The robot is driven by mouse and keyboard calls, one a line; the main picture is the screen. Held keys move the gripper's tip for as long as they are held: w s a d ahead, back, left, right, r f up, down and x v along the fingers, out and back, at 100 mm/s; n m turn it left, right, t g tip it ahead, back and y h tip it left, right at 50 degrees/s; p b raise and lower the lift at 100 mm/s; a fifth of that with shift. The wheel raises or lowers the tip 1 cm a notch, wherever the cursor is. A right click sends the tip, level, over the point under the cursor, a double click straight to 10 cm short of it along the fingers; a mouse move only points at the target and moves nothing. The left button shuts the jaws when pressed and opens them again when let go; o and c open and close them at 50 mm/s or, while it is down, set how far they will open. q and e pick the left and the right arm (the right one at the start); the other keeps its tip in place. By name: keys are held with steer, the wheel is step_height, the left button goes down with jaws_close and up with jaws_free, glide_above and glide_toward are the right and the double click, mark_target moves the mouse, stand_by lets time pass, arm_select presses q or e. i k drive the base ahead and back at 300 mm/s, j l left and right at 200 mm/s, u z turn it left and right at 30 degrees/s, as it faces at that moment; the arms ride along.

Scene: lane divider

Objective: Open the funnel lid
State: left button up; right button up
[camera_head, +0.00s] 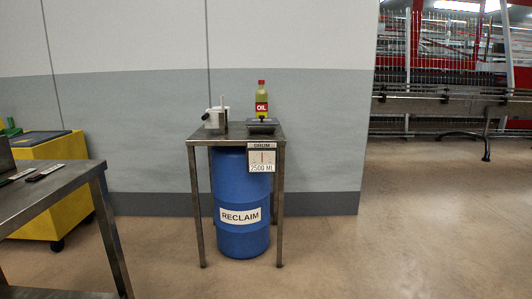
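A dark, low, square piece (262,128) sits on top of the small metal table, above the blue drum. It looks like the funnel with its lid, but it is too small to tell the lid apart or whether it is open. The blue drum (240,185) stands under the table and carries a white RECLAIM label. Neither of my grippers is in view.
On the small metal table (236,134) stand a yellow oil bottle (261,104) with a red cap and a white container (213,121). A DRUM 2500 ML gauge (262,158) hangs in front. Another table (60,188) and a yellow cart (45,225) are left. Floor is clear right.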

mark_target(262, 121)
steer(key=i+l+u, duration=0.1)
steer(key=i, duration=0.85)
steer(key=i+l+u, duration=0.1)
steer(key=u, duration=0.4)
steer(key=i+l+u, duration=0.2)
steer(key=u, duration=0.25)
